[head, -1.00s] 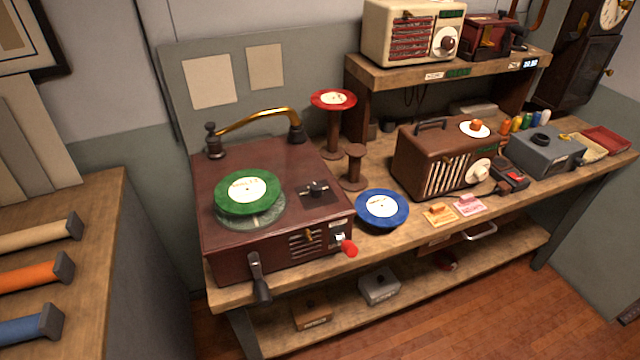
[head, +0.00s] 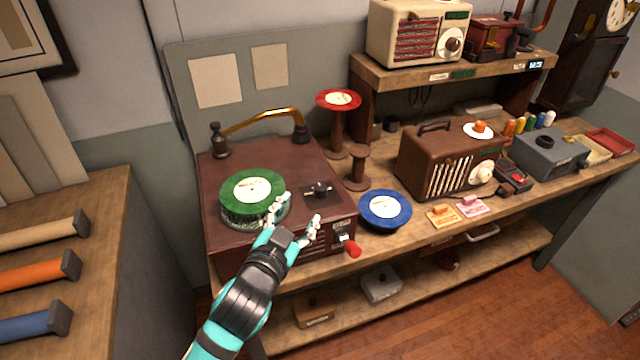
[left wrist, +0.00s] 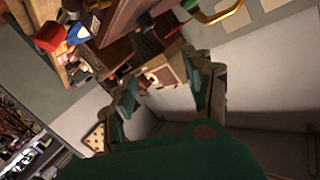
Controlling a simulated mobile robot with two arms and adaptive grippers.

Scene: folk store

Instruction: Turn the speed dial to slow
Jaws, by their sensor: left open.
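A maroon record player (head: 218,229) stands at the left of the workbench, with a green record (head: 252,190) on its platter and a brass tone arm (head: 262,117) at the back. A dark knob on a black plate (head: 319,191) sits on its top at the right and looks like the speed dial; its markings are too small to read. My left gripper (head: 301,208) is open and empty over the player's front edge, just in front of the knob and apart from it. Its open fingers also show in the left wrist view (left wrist: 165,88). My right gripper is not in view.
A red-tipped handle (head: 352,248) sticks out at the player's front right corner. A blue record (head: 384,211) lies to the right, with a wooden spool (head: 357,168) and a red-topped stand (head: 338,125) behind. A brown radio (head: 440,165) stands further right.

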